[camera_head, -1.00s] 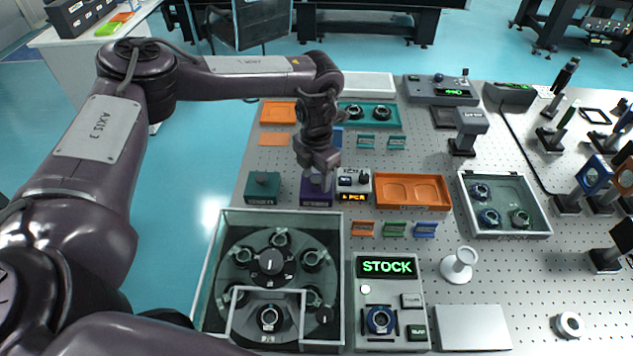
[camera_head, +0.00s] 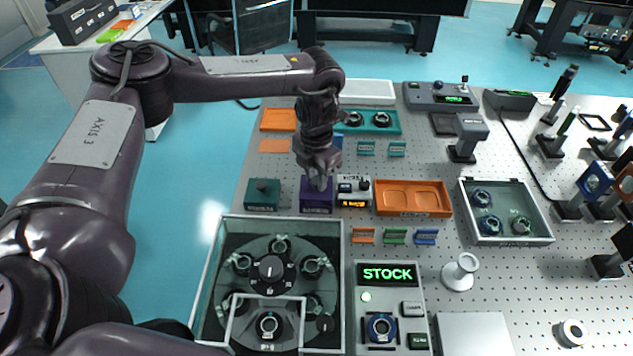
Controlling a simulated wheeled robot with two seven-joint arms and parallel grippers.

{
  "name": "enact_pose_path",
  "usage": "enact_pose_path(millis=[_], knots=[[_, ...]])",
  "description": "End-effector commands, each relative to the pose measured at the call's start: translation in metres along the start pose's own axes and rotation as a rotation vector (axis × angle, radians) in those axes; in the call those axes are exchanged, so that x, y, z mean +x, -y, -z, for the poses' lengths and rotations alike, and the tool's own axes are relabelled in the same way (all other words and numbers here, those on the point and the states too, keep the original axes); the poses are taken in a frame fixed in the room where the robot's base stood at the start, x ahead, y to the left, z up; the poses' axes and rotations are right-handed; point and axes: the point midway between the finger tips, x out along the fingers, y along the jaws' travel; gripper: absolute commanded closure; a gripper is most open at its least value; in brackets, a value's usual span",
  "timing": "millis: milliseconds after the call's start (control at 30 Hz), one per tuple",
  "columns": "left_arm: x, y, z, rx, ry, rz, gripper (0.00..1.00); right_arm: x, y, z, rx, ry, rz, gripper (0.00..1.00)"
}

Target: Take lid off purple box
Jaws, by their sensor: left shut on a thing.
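The purple box (camera_head: 316,206) stands on the perforated table between a dark green box and a small grey device. My left gripper (camera_head: 319,184) points down right over the purple box and is shut at its top, on what appears to be the lid's knob. The gripper hides most of the lid, and I cannot tell whether the lid is raised or seated. My right gripper is not in view.
The dark green box (camera_head: 263,194) is close on the left, and the grey device (camera_head: 353,191) is close on the right. An orange tray (camera_head: 413,212) lies further right. A glass-walled carousel case (camera_head: 212,285) stands in front. Bare table shows around the white stand (camera_head: 460,272).

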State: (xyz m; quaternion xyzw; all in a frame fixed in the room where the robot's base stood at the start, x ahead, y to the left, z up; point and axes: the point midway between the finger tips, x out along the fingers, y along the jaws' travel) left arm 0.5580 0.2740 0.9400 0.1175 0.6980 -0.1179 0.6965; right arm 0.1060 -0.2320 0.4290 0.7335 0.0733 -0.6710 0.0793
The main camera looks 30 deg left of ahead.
Motion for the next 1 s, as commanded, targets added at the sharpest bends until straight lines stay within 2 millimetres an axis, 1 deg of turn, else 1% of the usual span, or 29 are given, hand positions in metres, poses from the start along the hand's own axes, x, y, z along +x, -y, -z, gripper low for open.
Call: enact_pose_path(millis=[167, 200, 267, 300, 400, 500, 600, 700, 800, 1000], knots=[[-0.037, 0.0, -0.002, 0.001, 0.008, -0.001, 0.97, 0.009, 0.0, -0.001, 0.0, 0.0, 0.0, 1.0], [-0.05, 0.0, -0.002, 0.002, 0.009, -0.002, 0.97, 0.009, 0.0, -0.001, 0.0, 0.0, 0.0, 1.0], [-0.068, 0.0, -0.002, 0.001, 0.008, -0.004, 0.97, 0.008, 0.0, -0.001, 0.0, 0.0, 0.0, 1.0], [-0.083, 0.0, -0.002, 0.002, 0.009, -0.004, 0.97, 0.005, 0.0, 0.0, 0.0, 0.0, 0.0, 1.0], [-0.114, 0.0, -0.002, 0.003, 0.008, -0.006, 0.97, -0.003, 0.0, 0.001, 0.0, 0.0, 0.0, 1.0], [-0.138, 0.0, -0.001, 0.003, 0.007, -0.006, 0.97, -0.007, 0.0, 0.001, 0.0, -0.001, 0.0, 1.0], [-0.157, 0.0, -0.001, 0.002, 0.005, -0.004, 0.97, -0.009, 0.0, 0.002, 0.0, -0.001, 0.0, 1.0], [-0.17, 0.0, -0.001, 0.002, 0.004, -0.004, 0.97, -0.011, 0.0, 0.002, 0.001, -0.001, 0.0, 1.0], [-0.178, 0.0, 0.0, 0.001, 0.003, -0.002, 0.97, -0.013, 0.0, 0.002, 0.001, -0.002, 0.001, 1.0], [-0.183, 0.001, 0.0, -0.001, 0.001, 0.0, 0.97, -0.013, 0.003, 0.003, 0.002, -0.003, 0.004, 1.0]])
